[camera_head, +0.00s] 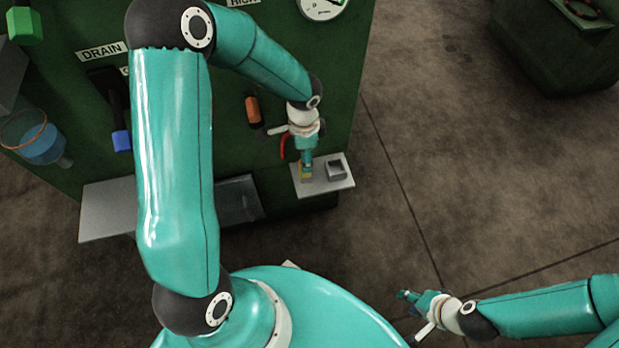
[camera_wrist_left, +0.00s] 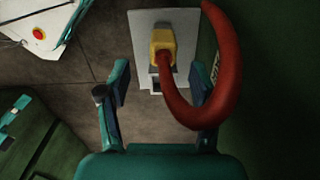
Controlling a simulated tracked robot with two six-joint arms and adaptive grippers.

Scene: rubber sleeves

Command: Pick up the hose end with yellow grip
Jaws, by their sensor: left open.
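The hose end with the yellow grip (camera_wrist_left: 162,42) stands on a small pale shelf (camera_head: 343,182), with a red hose (camera_wrist_left: 236,62) curving from it to the right and down. In the head view a bit of the yellow grip (camera_head: 304,175) shows below my left gripper (camera_head: 306,160). In the left wrist view my left gripper (camera_wrist_left: 160,78) is open.
A grey square holder (camera_head: 336,169) is on the shelf right of the yellow grip. The green cabinet (camera_head: 340,75) rises behind, with an orange handle (camera_head: 253,110) near my left wrist. A grey ledge (camera_head: 108,210) is at left. Open floor (camera_head: 460,150) lies to the right.

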